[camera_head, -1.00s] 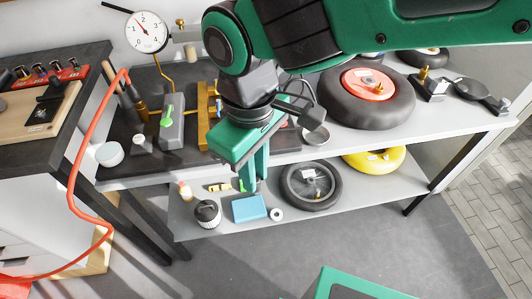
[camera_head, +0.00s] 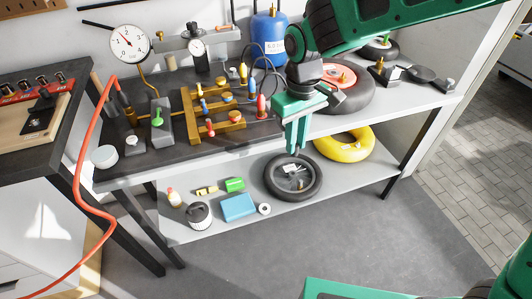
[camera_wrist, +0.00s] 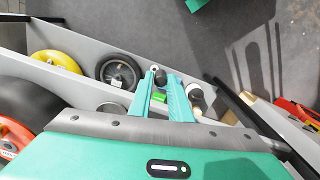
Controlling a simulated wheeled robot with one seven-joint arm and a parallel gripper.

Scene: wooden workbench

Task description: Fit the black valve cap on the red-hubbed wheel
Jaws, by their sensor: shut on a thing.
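The red-hubbed wheel lies flat on the right part of the upper bench; its black tyre (camera_head: 357,98) and red hub (camera_head: 337,73) are partly hidden by my arm. In the wrist view its red hub (camera_wrist: 12,138) shows at the left edge. My gripper (camera_head: 297,150) points down in front of the bench edge, left of and nearer than that wheel. In the wrist view my gripper (camera_wrist: 160,77) is shut on a small dark piece, seemingly the black valve cap (camera_wrist: 160,80), between the fingertips. I cannot make the cap out in the head view.
A yellow tyre (camera_head: 345,145), a black spoked wheel (camera_head: 293,178) and a blue box (camera_head: 238,207) are on the lower shelf. A manifold with coloured knobs (camera_head: 215,112) and a dial gauge (camera_head: 130,43) stand left. An orange hose (camera_head: 80,190) hangs at left.

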